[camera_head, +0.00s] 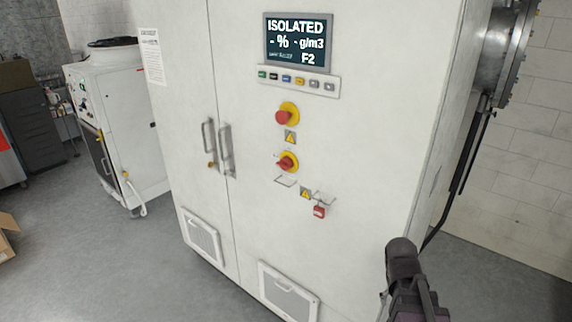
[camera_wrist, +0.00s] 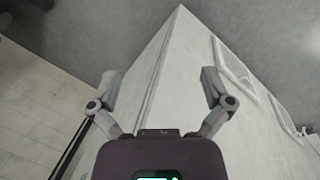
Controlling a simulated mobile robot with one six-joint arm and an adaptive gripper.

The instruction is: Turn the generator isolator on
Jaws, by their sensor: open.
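A tall white cabinet (camera_head: 330,240) fills the middle of the head view. Its display (camera_head: 298,40) reads "ISOLATED". Below are two red-and-yellow controls: an upper red knob (camera_head: 284,116) on a yellow round, and a lower red rotary handle (camera_head: 287,162) on a yellow round, which looks like the isolator. A red padlock-like tag (camera_head: 319,212) hangs lower right of it. My gripper (camera_wrist: 160,77) is open and empty in the wrist view, with a cabinet edge and grey floor beyond it. In the head view my arm's dark end (camera_head: 405,285) is low at right, apart from the isolator.
Two door handles (camera_head: 217,148) stick out left of the controls. A row of buttons (camera_head: 295,80) sits under the display.

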